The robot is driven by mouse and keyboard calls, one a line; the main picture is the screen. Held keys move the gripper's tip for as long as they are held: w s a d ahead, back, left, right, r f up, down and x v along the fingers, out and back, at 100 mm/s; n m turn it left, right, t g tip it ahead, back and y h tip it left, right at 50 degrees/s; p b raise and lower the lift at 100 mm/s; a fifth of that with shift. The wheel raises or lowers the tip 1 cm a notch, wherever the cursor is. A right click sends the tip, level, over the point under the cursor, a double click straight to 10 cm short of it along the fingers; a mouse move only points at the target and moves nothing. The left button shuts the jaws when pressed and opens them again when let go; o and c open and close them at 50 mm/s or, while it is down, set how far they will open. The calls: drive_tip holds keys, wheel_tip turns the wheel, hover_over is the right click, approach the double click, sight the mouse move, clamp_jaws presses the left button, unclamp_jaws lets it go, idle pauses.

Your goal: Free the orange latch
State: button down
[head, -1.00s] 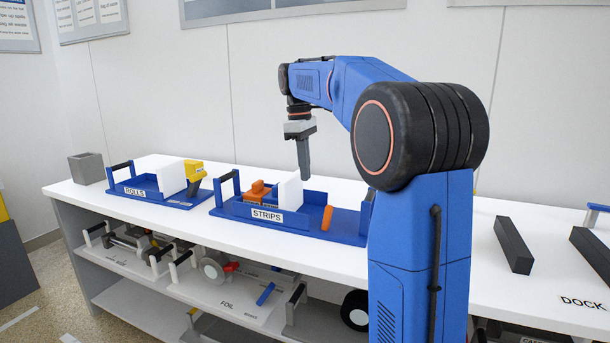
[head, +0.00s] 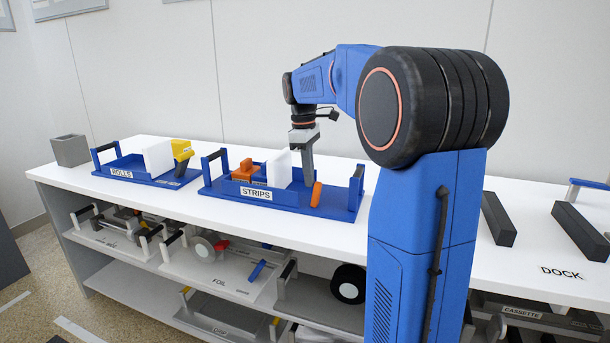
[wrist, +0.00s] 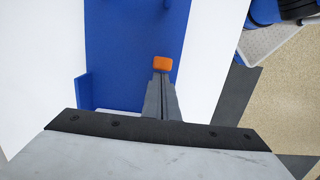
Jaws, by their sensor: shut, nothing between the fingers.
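The orange latch (head: 316,195) is a short upright bar, slightly tilted, on the blue STRIPS tray (head: 335,204), right of its white panel. My gripper (head: 308,180) is shut and empty, pointing down, with its tips right beside the latch's upper end on the left. In the wrist view the latch's orange top (wrist: 162,64) shows just beyond the closed fingertips (wrist: 161,78). I cannot tell whether they touch. A second orange piece (head: 246,171), blocky and stepped, sits in the left part of the STRIPS tray.
The blue ROLLS tray (head: 140,179) with a yellow piece (head: 181,150) stands to the left. A grey box (head: 70,150) is at the far left. Two dark bars (head: 580,230) lie near the DOCK label. Tray handles stand upright at both ends of the STRIPS tray.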

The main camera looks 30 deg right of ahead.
sight(320, 183)
drive_tip(key=shift+s+d+t+y, duration=0.95)
drive_tip(key=shift+s+t+y, duration=0.2)
drive_tip(key=shift+t, duration=0.15)
drive_tip(key=shift+s+d, duration=0.25)
drive_tip(key=shift+s, duration=0.1)
drive_tip(key=shift+f, duration=0.1)
